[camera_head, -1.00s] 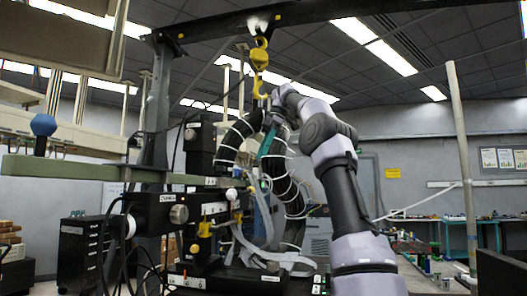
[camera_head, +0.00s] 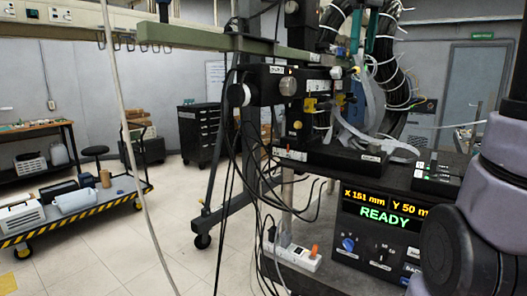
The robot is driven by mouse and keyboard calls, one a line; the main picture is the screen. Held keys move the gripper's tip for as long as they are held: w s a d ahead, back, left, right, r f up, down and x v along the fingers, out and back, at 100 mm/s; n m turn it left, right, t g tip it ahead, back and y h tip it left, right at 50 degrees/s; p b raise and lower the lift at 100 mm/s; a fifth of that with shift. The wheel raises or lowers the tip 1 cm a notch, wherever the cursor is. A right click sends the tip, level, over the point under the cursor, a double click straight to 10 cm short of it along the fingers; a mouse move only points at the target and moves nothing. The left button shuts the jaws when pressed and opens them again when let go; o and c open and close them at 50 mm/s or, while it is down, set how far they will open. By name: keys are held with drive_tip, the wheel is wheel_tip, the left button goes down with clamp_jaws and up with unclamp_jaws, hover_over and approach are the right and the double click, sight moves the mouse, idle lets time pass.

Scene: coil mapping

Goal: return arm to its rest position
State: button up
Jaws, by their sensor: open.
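Purple-grey and black links of my arm (camera_head: 500,165) fill the right edge of the view, close to the camera. My gripper is not in view. A thick black coil ring (camera_head: 397,78) with white bands stands at the top right, behind the black stage assembly (camera_head: 270,85); its top is cut off by the frame. A teal part (camera_head: 384,35) shows inside the ring. A control panel (camera_head: 380,232) below reads X 151 mm, Y 50 m, cut off by my arm, and READY in green.
Dark cables (camera_head: 240,150) hang from the stage. A power strip (camera_head: 292,251) is fixed low on the bench. At left are a yellow-striped cart (camera_head: 75,225), a stool (camera_head: 95,151) and black drawers (camera_head: 197,135).

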drive_tip(key=s+f+m+t+y, duration=0.2)
drive_tip(key=s+f+m+t, duration=0.3)
drive_tip(key=s+f+m, duration=0.7)
wheel_tip(320, 180, down, 5)
drive_tip(key=shift+s+d+r, duration=0.15)
drive_tip(key=shift+s+r, duration=0.05)
drive_tip(key=shift+s, duration=0.8)
